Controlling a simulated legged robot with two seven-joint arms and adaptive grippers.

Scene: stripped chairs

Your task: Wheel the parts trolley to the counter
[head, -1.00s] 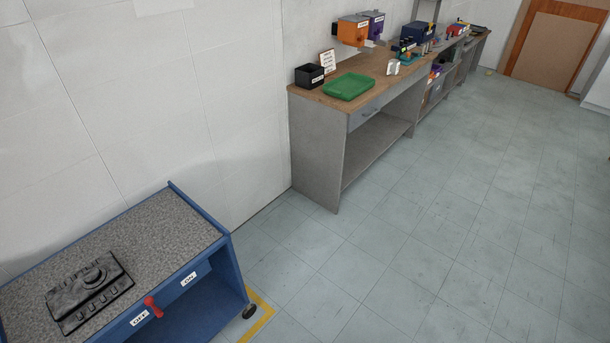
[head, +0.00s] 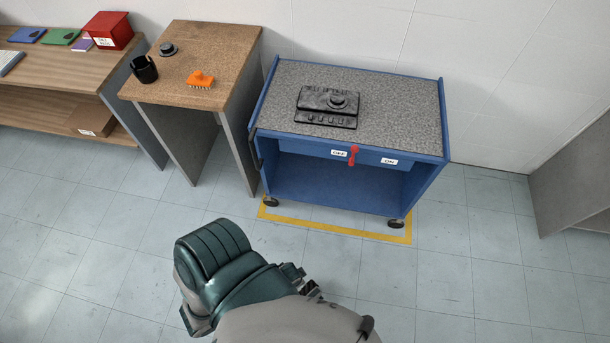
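The parts trolley (head: 409,122) is blue with a grey speckled top, an open lower bay and dark castors. It stands near the white wall within a yellow floor outline. A red lever (head: 352,155) sits on its front between the OFF and ON labels. A dark bar shows at its left edge. The counter's grey side panel (head: 572,185) shows at the right edge; its top is out of view. One of my arms, teal and grey, shows at the bottom, apart from the trolley. I see no clear fingertips of either gripper.
A black device (head: 328,107) lies on the trolley top. A small wooden table (head: 215,60) stands close to its left, bearing a black cup, an orange brush and a dark round part. A wooden bench (head: 60,75) is farther left. The tiled floor in front and to the right is clear.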

